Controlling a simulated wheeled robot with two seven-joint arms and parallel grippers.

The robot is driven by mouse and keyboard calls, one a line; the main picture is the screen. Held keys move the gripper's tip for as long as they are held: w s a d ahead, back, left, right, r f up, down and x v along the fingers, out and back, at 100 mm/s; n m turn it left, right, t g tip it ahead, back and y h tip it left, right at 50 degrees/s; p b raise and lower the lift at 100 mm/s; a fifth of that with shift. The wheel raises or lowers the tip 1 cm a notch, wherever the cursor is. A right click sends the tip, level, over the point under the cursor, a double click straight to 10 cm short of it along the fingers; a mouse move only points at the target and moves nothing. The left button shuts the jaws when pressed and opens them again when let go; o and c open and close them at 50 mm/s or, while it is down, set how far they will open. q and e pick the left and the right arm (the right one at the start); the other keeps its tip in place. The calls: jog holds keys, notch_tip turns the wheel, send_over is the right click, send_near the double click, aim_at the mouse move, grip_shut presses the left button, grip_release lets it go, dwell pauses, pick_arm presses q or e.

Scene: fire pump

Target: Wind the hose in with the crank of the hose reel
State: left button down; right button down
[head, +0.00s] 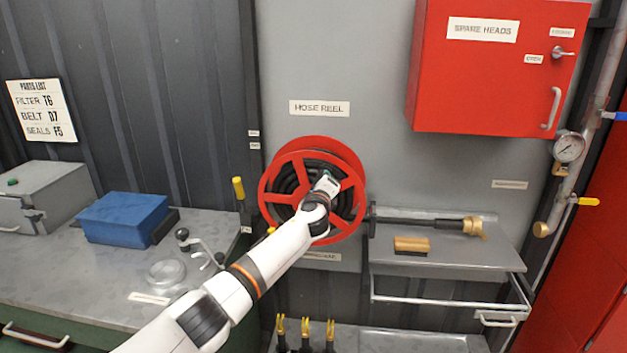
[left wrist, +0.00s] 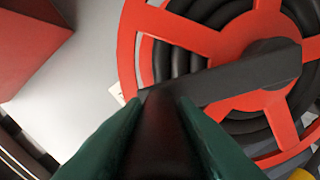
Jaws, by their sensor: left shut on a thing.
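The red hose reel (head: 291,163) with black hose (head: 287,184) coiled in it is mounted on the grey wall. My left gripper (head: 328,180) is in front of the reel's face, and my arm covers part of the reel. In the left wrist view, the black crank arm (left wrist: 235,80) runs from the hub of the reel (left wrist: 128,50) to a dark handle (left wrist: 162,135). The green fingers of my left gripper (left wrist: 163,125) are shut on this handle, one on each side. The handle is mostly hidden in the head view. My right gripper is not in view.
A black tube with a brass nozzle (head: 474,227) lies on the grey shelf (head: 480,257) right of the reel, near a brown block (head: 411,245). A red cabinet (head: 480,90) hangs above. A blue box (head: 122,217) stands on the left bench.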

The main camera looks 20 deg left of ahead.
pick_arm(q)
jog(key=shift+w+d+f+m, duration=0.1)
jog(key=shift+d+f+m, duration=0.15)
jog(key=shift+d+m, duration=0.35)
jog(key=c, duration=1.2)
grip_release()
jog(key=shift+d, duration=0.1)
jog(key=shift+o, duration=0.2)
jog(key=v, duration=1.2)
jog(key=shift+b, duration=0.35)
jog(key=shift+f, duration=0.2)
